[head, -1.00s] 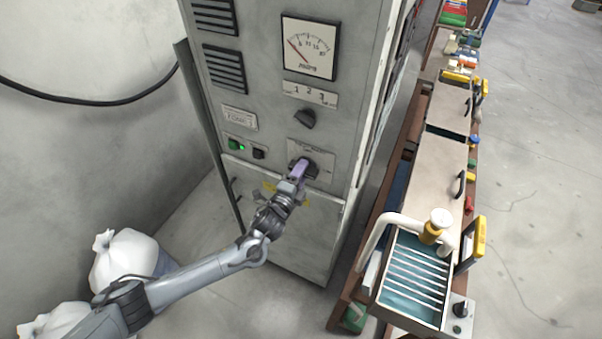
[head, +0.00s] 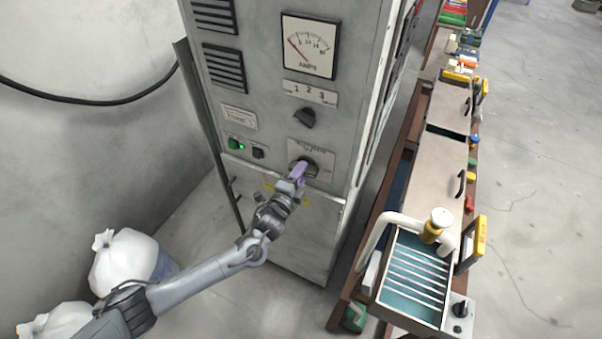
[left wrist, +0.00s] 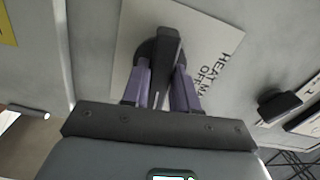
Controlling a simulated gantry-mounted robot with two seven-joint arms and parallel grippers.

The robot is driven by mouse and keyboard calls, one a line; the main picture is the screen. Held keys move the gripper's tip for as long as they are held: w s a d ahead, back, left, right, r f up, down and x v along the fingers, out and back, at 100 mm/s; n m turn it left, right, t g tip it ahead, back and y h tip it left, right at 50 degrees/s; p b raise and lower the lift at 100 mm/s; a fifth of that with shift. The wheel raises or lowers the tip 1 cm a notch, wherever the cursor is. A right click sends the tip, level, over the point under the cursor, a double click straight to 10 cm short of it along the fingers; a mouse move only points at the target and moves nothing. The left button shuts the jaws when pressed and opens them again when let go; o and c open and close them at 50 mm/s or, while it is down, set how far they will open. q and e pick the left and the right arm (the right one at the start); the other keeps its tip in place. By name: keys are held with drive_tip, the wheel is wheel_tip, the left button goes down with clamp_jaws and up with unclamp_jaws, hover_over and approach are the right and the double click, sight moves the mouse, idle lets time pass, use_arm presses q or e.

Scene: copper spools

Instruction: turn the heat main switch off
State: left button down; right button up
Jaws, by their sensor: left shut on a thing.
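The heat main switch (head: 311,167) is a dark rotary knob on a pale label plate low on the front of the grey cabinet. In the left wrist view the switch (left wrist: 167,50) has a raised bar handle, and the plate beside it reads "HEAT MA..." and "OFF". My left gripper (head: 300,172) is at the switch, and its purple fingers (left wrist: 161,82) lie on either side of the handle, shut on it. The fingers and wrist hide part of the knob in the head view. My right gripper is not in view.
The cabinet front also has a dark selector knob (head: 304,118), a lit green button (head: 236,144), a black button (head: 258,153) and an amps gauge (head: 309,46). A bench (head: 440,150) with a slatted bath (head: 415,277) stands to the right. White sacks (head: 124,261) lie at left.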

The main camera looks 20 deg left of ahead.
use_arm(q)
drive_tip(key=shift+n, duration=8.2)
drive_tip(key=c, duration=1)
unclamp_jaws()
drive_tip(key=shift+o, duration=0.2)
